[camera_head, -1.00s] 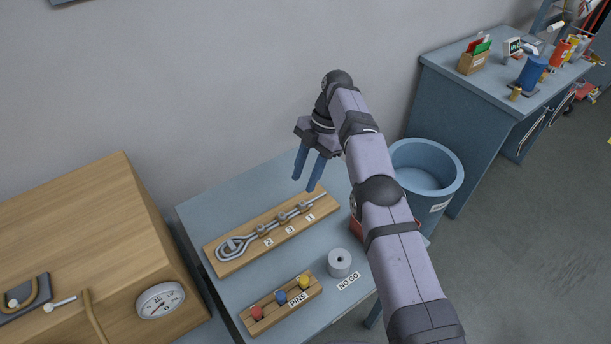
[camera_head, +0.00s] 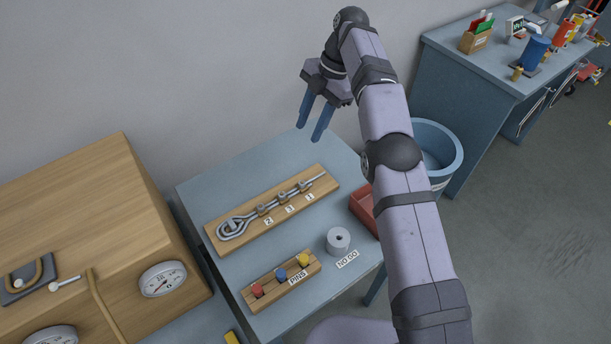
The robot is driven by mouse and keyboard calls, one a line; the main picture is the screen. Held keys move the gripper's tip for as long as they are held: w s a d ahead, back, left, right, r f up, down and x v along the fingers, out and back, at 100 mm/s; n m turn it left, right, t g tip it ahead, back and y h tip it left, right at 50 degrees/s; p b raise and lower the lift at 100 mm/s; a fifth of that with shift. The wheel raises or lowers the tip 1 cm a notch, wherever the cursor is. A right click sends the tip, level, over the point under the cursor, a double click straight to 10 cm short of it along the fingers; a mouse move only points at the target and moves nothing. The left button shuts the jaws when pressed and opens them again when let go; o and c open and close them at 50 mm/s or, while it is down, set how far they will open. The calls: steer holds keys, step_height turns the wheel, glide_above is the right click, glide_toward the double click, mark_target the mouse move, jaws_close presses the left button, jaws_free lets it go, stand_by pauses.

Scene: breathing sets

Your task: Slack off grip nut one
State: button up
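A wooden board (camera_head: 239,248) on the blue-grey table carries a grey wire rope loop (camera_head: 231,229). Several small clamps sit along the rope, with labels reading 2, 3 and 1 from left to right. The clamp beside label 1 (camera_head: 303,186) is the rightmost, near the rope's free end; its nut is too small to make out. My gripper (camera_head: 309,131) is above and behind the board's right end, with its blue fingers pointing down. The fingers are apart with nothing between them, and they are clear of the board.
A pin rack (camera_head: 282,282) with red, blue and yellow pins stands in front of the board. A grey cylinder (camera_head: 338,240) by a NO GO label and a red tray (camera_head: 363,209) are to the right. A wooden case with gauges (camera_head: 163,279) is at left, a blue bin (camera_head: 443,150) at right.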

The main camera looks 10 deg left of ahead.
steer(key=s+d+r+g, duration=0.1)
steer(key=s+d+r, duration=0.1)
steer(key=s, duration=0.1)
steer(key=n+t+y, duration=0.1)
steer(key=n+t, duration=0.3)
steer(key=n, duration=2)
glide_toward(303, 182)
steer(key=shift+w+f, duration=0.1)
steer(key=shift+f, duration=0.1)
steer(key=shift+a+f, duration=0.1)
steer(key=shift+p+x, duration=1.1)
steer(key=shift+x, duration=2.45)
